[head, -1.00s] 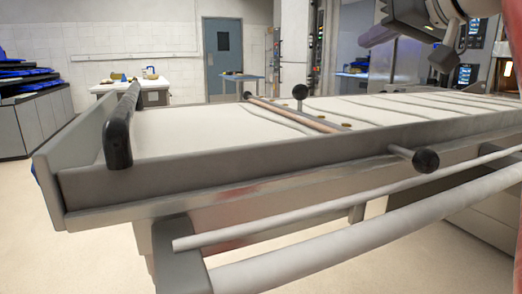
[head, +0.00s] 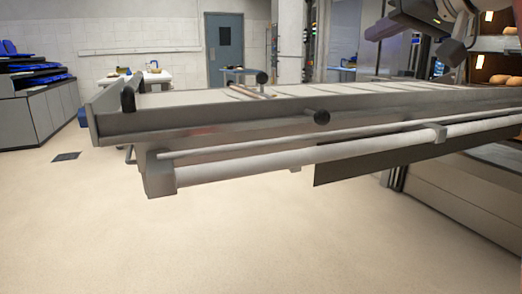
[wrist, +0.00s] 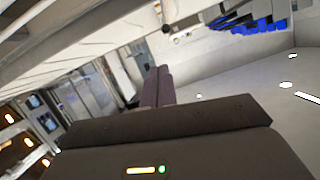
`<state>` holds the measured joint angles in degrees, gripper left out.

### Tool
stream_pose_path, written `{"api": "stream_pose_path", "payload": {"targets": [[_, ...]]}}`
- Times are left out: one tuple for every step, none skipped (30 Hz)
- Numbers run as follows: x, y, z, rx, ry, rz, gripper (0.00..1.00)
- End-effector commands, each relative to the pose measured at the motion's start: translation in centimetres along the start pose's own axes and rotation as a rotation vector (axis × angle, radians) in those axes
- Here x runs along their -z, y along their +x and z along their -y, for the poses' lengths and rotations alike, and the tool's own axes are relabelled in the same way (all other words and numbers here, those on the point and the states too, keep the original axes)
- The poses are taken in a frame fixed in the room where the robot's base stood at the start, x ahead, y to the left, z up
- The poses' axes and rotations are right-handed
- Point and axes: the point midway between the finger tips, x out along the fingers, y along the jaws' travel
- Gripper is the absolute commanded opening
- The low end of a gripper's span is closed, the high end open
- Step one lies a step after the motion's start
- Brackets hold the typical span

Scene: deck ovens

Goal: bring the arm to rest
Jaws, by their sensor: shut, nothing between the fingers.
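My gripper (wrist: 158,72) shows in the wrist view with its two dark fingers together and nothing between them. In the head view my gripper (head: 383,31) is at the top right, above the far right part of a long loader table with a pale belt (head: 190,100). It looks clear of the belt. Part of my arm is cut off by the top edge of the head view.
Bread loaves (head: 508,80) sit in a lit oven at right. Grey cabinets (head: 40,115) with blue trays stand at left. The floor (head: 250,240) in front is clear.

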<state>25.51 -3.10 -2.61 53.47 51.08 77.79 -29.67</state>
Motion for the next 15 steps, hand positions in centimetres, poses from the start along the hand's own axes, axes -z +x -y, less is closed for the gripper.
{"api": "stream_pose_path", "payload": {"targets": [[-0.3, 0.1, 0.1, -0.002, 0.007, 0.007, 0.0], [-0.6, 0.2, 0.1, -0.005, 0.014, 0.012, 0.0], [-0.9, 0.4, 0.1, -0.009, 0.022, 0.018, 0.0], [-1.2, 0.4, 0.1, -0.011, 0.029, 0.023, 0.0], [-1.4, 0.6, 0.1, -0.014, 0.036, 0.029, 0.0], [-1.8, 0.7, 0.1, -0.019, 0.044, 0.037, 0.0], [-2.2, 0.8, 0.1, -0.022, 0.051, 0.043, 0.0], [-2.5, 0.9, 0.1, -0.025, 0.057, 0.049, 0.0], [-3.0, 1.0, 0.1, -0.032, 0.067, 0.058, 0.0], [-3.3, 1.1, 0.2, -0.035, 0.075, 0.065, 0.0], [-3.8, 1.3, 0.2, -0.039, 0.084, 0.073, 0.0], [-4.5, 1.5, 0.2, -0.046, 0.095, 0.086, 0.0], [-5.0, 1.6, 0.3, -0.051, 0.103, 0.095, 0.0], [-5.6, 1.8, 0.3, -0.057, 0.114, 0.106, 0.0], [-6.4, 2.0, 0.4, -0.066, 0.127, 0.12, 0.0]]}}
